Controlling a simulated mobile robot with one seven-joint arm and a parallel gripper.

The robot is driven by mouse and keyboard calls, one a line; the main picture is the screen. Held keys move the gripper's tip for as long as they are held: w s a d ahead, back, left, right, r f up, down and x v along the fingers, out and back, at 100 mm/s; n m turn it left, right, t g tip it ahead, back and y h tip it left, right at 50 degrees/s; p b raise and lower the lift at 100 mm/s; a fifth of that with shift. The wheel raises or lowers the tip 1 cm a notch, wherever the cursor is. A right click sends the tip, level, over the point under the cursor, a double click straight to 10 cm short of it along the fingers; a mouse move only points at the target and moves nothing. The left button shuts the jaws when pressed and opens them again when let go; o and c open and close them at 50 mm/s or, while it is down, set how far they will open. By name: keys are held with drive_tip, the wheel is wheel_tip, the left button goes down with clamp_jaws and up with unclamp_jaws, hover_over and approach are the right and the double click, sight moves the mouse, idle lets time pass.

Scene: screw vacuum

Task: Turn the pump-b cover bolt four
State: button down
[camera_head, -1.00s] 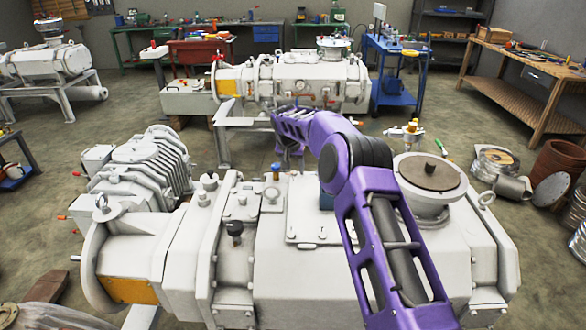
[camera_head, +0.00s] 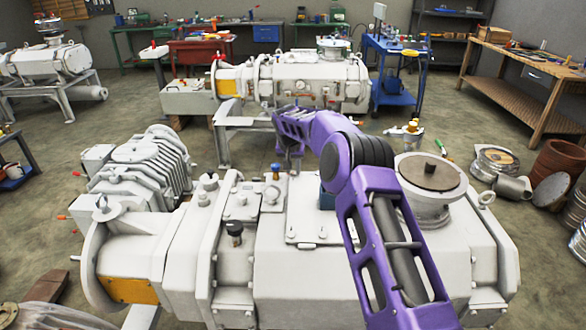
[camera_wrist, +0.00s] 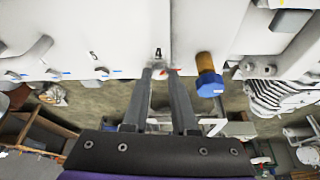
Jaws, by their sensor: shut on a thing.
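A large off-white pump (camera_head: 310,268) fills the foreground of the head view. My purple arm reaches over it, and my gripper is mostly hidden there behind the arm and the pump's far side. In the wrist view, the two grey fingers of my gripper (camera_wrist: 161,74) close together at the pump's white side (camera_wrist: 110,30). They are shut on a small bolt head that is largely hidden between the tips, with a little orange-red showing. Several other cover bolts (camera_wrist: 101,71) with blue marks sit in a row to the left. No readable label shows which pump this is.
A brass fitting with a blue cap (camera_wrist: 209,84) sticks out close to the right of the fingers; it also shows in the head view (camera_head: 276,172). A ribbed motor (camera_head: 145,175) stands at left.

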drive_tip(key=n+y, duration=0.1)
drive_tip(key=n, duration=0.2)
drive_tip(key=shift+d, duration=0.2)
drive_tip(key=n, duration=0.2)
drive_tip(key=n+y+p, duration=0.1)
drive_tip(key=shift+d+n+y, duration=0.15)
drive_tip(key=shift+n+y, duration=0.15)
drive_tip(key=shift+n, duration=0.1)
drive_tip(key=n, duration=0.1)
drive_tip(key=n+g+y, duration=0.1)
drive_tip(key=n, duration=0.1)
drive_tip(key=shift+w+d+n, duration=0.1)
drive_tip(key=shift+w+n, duration=0.1)
drive_tip(key=shift+n, duration=0.1)
drive_tip(key=shift+n+g+y, duration=0.3)
drive_tip(key=shift+n+g, duration=0.2)
drive_tip(key=shift+n, duration=0.8)
drive_tip(key=shift+d+n, duration=0.1)
drive_tip(key=shift+n, duration=0.4)
drive_tip(key=c, duration=0.7)
unclamp_jaws()
